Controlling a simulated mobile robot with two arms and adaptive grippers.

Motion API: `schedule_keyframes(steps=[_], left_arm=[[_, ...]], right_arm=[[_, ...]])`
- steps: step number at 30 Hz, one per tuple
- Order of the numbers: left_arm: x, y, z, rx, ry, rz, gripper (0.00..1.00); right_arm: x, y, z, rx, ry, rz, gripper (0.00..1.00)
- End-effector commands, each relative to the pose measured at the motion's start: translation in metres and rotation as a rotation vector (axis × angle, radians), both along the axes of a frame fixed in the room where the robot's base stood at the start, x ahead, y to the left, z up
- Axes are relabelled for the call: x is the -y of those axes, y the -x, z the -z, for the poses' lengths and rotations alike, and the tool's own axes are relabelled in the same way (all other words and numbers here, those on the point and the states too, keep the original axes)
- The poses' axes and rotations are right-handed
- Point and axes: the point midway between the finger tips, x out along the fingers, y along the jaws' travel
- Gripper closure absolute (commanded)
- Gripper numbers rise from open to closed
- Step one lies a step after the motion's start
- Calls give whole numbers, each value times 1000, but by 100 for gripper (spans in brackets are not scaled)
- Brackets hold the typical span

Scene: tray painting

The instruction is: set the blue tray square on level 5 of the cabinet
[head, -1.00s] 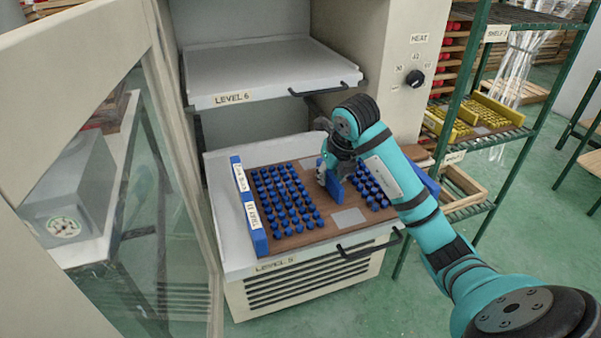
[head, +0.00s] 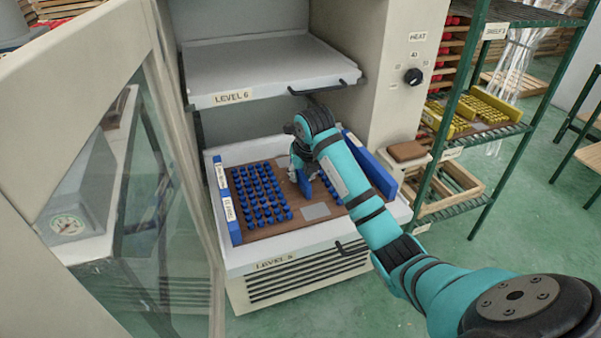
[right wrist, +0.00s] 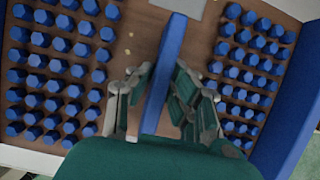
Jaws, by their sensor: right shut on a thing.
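The blue tray (head: 285,228) has a brown base, blue side walls, rows of blue pegs and a blue middle bar. It is over the pale level 5 shelf (head: 315,247), with its left wall close to the shelf's left edge. My arm hides part of the tray's right side. My left gripper is not in view.
The empty level 6 shelf (head: 265,70) sits above, with a black handle. The cabinet's open glass door (head: 135,170) stands at the left. A heat knob (head: 413,76) is on the cabinet's right front. A green rack (head: 455,130) with a yellow-pegged tray stands at the right.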

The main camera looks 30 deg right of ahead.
Motion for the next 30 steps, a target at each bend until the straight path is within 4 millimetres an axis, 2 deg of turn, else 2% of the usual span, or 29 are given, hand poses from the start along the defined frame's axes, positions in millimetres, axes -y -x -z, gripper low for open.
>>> schedule_keyframes(steps=[2, 3, 8, 16, 20, 30], left_arm=[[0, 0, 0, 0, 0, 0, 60], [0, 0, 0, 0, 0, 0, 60], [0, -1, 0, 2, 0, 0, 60], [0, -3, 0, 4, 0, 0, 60], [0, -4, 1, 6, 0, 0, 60], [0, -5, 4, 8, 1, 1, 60]], right_arm=[[1, -1, -3, 6, 1, 1, 100], [0, 0, 0, -1, 1, 0, 83], [0, 0, 0, 0, 1, 0, 62], [0, 0, -1, 0, 1, 0, 61], [0, 3, -9, 2, 2, 1, 61], [-6, 28, -73, 6, 3, -1, 61]])
